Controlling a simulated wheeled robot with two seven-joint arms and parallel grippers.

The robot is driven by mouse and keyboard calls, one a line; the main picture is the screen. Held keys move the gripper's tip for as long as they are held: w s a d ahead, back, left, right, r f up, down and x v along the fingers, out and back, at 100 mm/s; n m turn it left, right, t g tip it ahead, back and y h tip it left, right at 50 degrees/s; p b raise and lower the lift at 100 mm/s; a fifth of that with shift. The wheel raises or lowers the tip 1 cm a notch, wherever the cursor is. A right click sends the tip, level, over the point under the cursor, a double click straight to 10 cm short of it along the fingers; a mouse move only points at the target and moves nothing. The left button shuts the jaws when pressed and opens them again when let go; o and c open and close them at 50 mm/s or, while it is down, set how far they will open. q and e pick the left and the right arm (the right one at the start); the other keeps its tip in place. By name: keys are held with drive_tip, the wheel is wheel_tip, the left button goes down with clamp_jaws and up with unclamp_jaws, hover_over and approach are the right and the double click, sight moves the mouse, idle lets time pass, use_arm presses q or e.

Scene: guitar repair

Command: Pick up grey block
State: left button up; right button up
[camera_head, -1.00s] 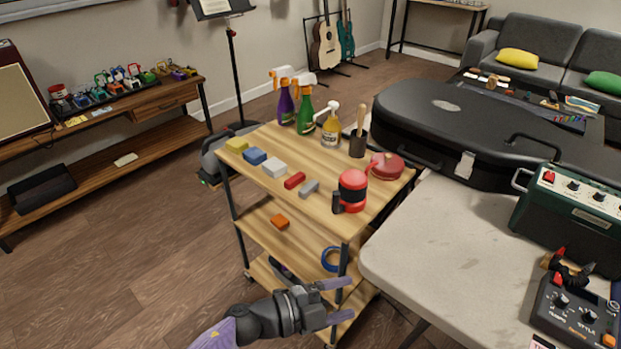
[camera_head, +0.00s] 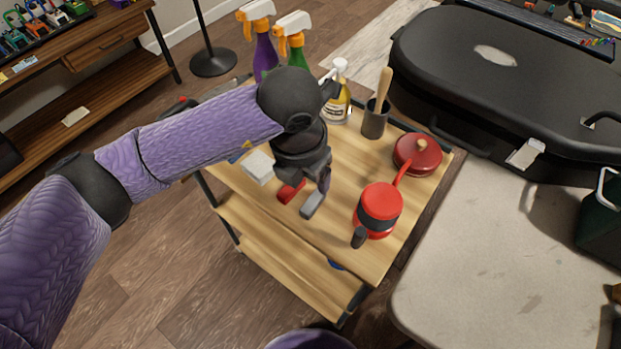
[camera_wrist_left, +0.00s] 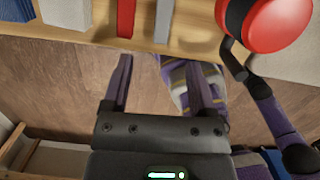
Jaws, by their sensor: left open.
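The grey block (camera_head: 313,204) lies on the wooden top of the cart, just right of the red block (camera_head: 290,191). In the left wrist view the grey block (camera_wrist_left: 164,20) shows at the top, beyond the fingertips. My left gripper (camera_head: 312,181) reaches in from the left and hangs over the cart, close to both blocks. In the left wrist view its two fingers (camera_wrist_left: 163,75) are spread apart, with nothing between them. My left arm and gripper hide part of the cart top, including the yellow block.
A white block (camera_head: 258,167) lies left of the red block. A red and black round object (camera_head: 378,211) and a red lidded pan (camera_head: 417,154) stand to the right. Spray bottles and a dark cup (camera_head: 374,122) stand at the back. A pale table (camera_head: 500,270) is beside the cart.

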sight(313, 201)
use_arm(q)
drive_tip(key=f+b, duration=0.1)
drive_tip(key=f, duration=0.2)
drive_tip(key=f+b, duration=0.2)
drive_tip(key=f, duration=0.1)
drive_tip(key=w+d+f+b, duration=0.1)
drive_tip(key=f, duration=0.2)
drive_tip(key=shift+f, duration=0.35)
drive_tip(key=shift+c, duration=0.4)
clamp_jaws()
use_arm(e)
drive_tip(key=shift+g, duration=0.3)
drive_tip(key=f, duration=0.1)
drive_tip(key=s+f, duration=0.1)
drive_tip(key=f, duration=0.2)
drive_tip(key=shift+s+f, duration=0.1)
drive_tip(key=shift+s, duration=0.2)
